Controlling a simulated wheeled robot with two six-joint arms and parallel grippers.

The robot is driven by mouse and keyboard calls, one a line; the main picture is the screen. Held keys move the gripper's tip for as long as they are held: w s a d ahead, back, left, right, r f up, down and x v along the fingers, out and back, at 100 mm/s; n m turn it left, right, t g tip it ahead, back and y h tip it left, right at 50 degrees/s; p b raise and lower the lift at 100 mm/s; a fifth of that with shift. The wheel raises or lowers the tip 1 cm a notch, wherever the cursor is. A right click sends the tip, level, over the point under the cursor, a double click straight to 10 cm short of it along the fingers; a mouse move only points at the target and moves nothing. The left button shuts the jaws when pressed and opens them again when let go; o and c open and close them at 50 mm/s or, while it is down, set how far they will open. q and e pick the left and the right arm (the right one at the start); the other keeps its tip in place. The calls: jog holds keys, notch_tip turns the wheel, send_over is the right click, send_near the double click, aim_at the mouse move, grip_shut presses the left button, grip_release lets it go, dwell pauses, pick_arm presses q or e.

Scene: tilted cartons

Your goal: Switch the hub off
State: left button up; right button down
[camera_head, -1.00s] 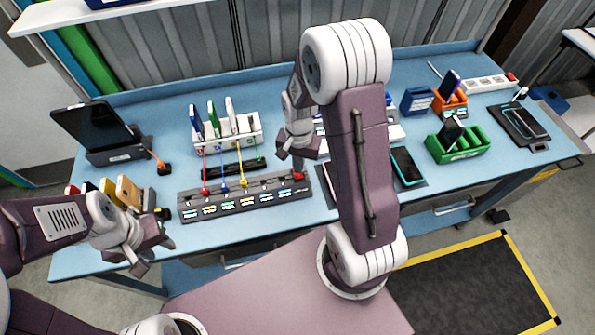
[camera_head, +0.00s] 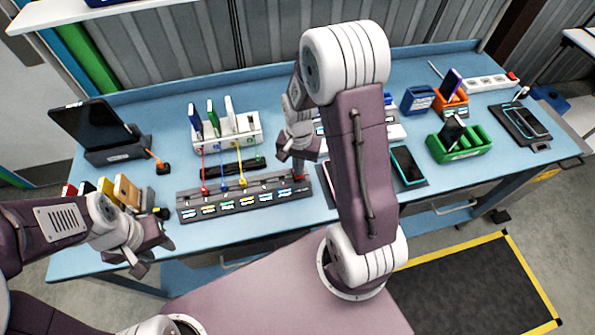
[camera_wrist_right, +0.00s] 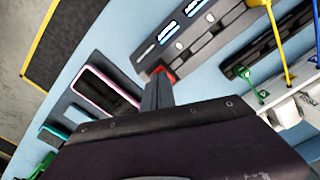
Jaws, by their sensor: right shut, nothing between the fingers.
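The hub (camera_head: 235,205) is a dark grey strip on the blue table, with a row of labelled ports and red, blue and yellow plugs in some of them. It also shows in the right wrist view (camera_wrist_right: 205,52). Its red switch (camera_wrist_right: 160,70) is at the end nearest my right gripper, partly hidden behind the fingers. My right gripper (camera_head: 299,174) is shut and empty, its tips at or just over the switch; I cannot tell if they touch. The fingers also show in the right wrist view (camera_wrist_right: 158,90). My left gripper (camera_head: 150,258) hangs by the front left table edge, its opening unclear.
A white dock (camera_head: 228,135) with upright devices stands behind the hub, its cables running to the hub. A phone (camera_wrist_right: 105,92) lies beside the hub's switch end. A tablet on a stand (camera_head: 95,130) is at left, a green holder (camera_head: 462,150) at right.

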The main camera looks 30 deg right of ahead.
jog(key=shift+f+b, duration=0.35)
jog(key=shift+f, duration=0.2)
jog(key=shift+r, duration=0.1)
notch_tip(320, 180, up, 7)
jog(key=p, duration=0.6)
jog(key=shift+p, duration=0.35)
